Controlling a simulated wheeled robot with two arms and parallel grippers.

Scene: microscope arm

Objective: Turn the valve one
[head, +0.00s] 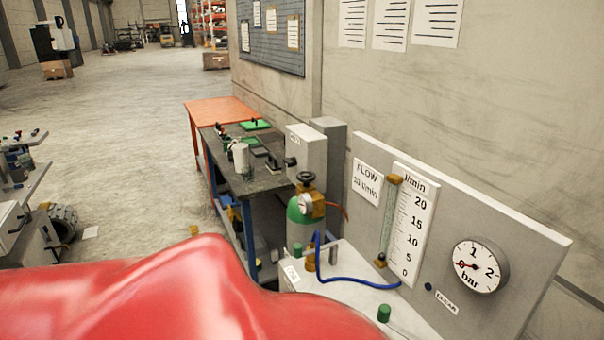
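A gas cylinder (296,228) with a green shoulder stands at the end of the dark workbench. On its top is a black round valve handwheel (306,177) above a brass fitting with a small round gauge (306,205). A blue hose (350,280) runs from near the cylinder across the white surface. A grey panel (530,245) holds a flow scale (413,222) marked 0 to 20 l/min, a FLOW card (367,185) and a bar gauge (478,267) with its needle on the left. Neither of my grippers is in view.
A large glossy red shape (150,295) fills the lower left and hides what lies behind it; I cannot tell what it is. The dark workbench (262,182) carries small items. A green knob (384,313) stands by the panel. Open floor (130,130) lies left.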

